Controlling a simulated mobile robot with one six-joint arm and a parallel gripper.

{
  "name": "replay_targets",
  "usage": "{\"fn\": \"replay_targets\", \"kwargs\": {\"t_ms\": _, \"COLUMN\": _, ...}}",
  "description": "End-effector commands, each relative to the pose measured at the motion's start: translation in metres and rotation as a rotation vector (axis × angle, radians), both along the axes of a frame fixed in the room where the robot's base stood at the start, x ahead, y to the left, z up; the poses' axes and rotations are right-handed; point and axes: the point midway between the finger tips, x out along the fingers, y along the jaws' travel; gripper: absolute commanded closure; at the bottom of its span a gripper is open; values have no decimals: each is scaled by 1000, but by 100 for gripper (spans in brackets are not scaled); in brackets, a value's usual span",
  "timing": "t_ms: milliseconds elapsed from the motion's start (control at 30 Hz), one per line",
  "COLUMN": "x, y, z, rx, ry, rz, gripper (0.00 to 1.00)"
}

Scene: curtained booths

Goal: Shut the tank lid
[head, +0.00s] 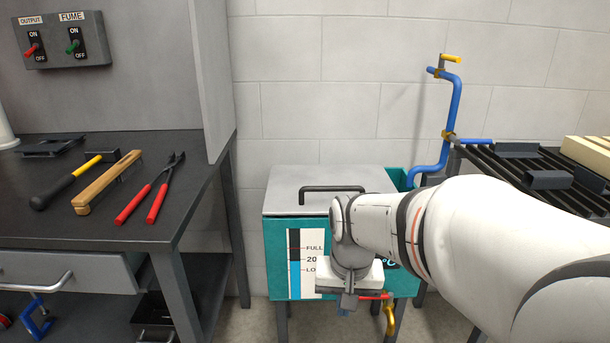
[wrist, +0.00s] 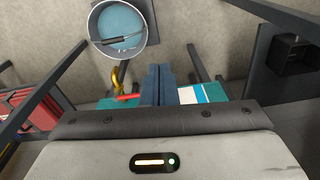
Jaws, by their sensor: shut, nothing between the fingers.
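The teal tank (head: 280,260) stands against the wall in the head view, with a level gauge on its front. Its grey lid (head: 300,180) with a black bar handle (head: 331,188) lies about flat over the left and middle of the top. A teal part of the top shows uncovered at the right; my arm hides the lid's right front. My gripper (head: 347,301) points down in front of the tank's face, apart from the handle. In the wrist view my gripper (wrist: 158,82) has its fingers together and empty, beside the tank (wrist: 218,91).
A workbench with a hammer (head: 75,180) and pliers (head: 150,190) is at left. A blue pipe (head: 452,105) and slatted rack (head: 510,168) are at right.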

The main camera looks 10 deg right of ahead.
Motion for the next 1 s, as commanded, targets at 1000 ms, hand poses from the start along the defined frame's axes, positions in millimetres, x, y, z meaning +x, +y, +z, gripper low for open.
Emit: {"fn": "replay_targets", "kwargs": {"t_ms": 1000, "x": 250, "y": -141, "z": 197, "rx": 31, "ry": 101, "rz": -1484, "gripper": 100}}
